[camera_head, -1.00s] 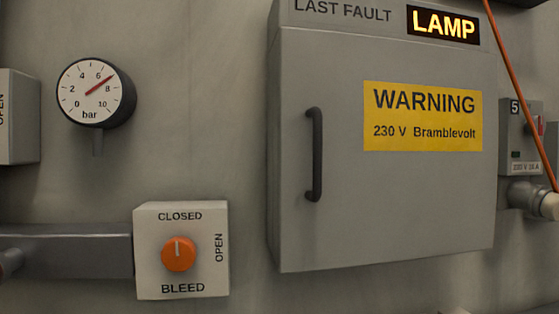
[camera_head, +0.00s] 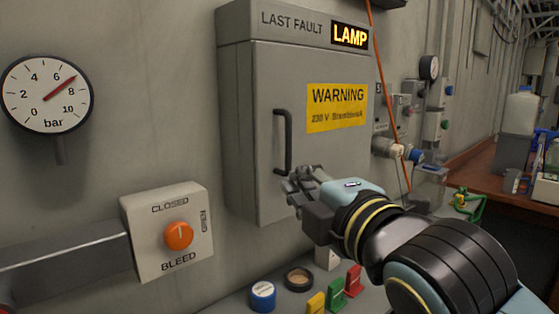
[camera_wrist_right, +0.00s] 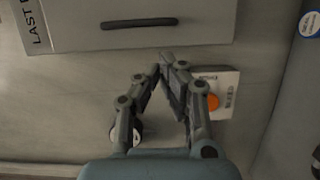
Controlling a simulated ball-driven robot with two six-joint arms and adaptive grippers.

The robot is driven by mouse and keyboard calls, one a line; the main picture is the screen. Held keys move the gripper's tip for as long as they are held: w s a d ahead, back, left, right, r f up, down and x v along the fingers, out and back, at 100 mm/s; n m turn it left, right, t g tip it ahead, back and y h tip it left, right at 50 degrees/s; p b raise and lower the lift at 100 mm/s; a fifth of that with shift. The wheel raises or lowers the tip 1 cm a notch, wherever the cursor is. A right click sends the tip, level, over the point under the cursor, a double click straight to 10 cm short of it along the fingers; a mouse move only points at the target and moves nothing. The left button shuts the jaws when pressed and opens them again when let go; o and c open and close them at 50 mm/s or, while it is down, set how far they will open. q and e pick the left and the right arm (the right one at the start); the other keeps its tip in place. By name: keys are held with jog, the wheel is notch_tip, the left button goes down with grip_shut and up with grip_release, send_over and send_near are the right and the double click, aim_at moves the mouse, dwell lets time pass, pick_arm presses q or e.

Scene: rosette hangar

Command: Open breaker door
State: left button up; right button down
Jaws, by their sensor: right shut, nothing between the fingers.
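The breaker door (camera_head: 275,85) is a grey cabinet front with a yellow WARNING label (camera_head: 337,108) and a lit LAMP sign above. It looks closed. Its dark vertical bar handle (camera_head: 281,142) is on its left side and also shows in the right wrist view (camera_wrist_right: 139,23). My right gripper (camera_head: 290,186) is in front of the door's lower part, just below and right of the handle in the head view. In the right wrist view its fingers (camera_wrist_right: 162,68) are together, empty and apart from the handle. My left gripper is not in view.
A pressure gauge (camera_head: 46,95) and a BLEED box with an orange knob (camera_head: 178,236) are on the wall to the left. A brown bench (camera_head: 470,170) is at right.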

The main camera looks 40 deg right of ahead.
aim_at(267, 159)
jog(key=x, duration=0.8)
jog(key=shift+w+r, duration=0.25)
jog(key=shift+w, duration=0.15)
jog(key=shift+w+d+f, duration=0.1)
jog(key=shift+w+d, duration=0.05)
jog(key=shift+w, duration=0.4)
